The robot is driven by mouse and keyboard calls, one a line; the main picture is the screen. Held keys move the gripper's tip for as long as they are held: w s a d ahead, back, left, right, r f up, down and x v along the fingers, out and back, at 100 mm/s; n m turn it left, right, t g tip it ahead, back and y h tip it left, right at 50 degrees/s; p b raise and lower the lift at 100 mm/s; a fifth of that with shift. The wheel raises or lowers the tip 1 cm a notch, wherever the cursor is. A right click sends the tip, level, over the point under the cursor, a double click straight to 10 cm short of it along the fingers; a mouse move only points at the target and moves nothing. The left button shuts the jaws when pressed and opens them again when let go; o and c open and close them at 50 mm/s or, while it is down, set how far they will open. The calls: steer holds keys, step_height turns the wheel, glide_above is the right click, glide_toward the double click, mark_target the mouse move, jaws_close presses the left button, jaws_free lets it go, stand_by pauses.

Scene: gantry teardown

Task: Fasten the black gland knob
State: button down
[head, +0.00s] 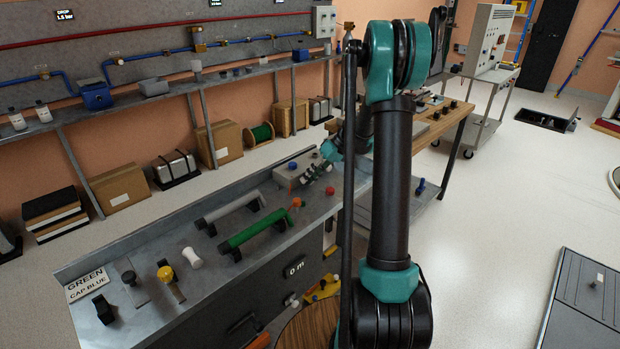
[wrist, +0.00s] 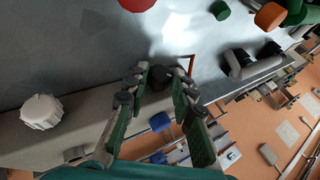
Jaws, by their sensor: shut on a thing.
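The black gland knob (wrist: 160,77) shows in the wrist view between the tips of my gripper (wrist: 158,85). My gripper is shut on it; the green-padded fingers stand on either side. Whether the knob is fully seated cannot be told. In the head view my gripper (head: 312,177) is low at the grey box (head: 287,179) on the far end of the bench, and the knob is too small or hidden to make out there. A white ribbed knob (wrist: 41,111) sits on the grey box, left of my gripper in the wrist view.
A blue knob (head: 291,165) sits on the grey box. A red knob (head: 330,190) and an orange piece (head: 296,203) are near my gripper. A green handle bar (head: 253,229) and a grey bar (head: 228,206) lie along the bench. My arm hides part of the bench's right side.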

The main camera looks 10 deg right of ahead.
stand_by(0.3)
steer(key=c, duration=1.3)
jaws_free()
steer(key=shift+o, duration=0.2)
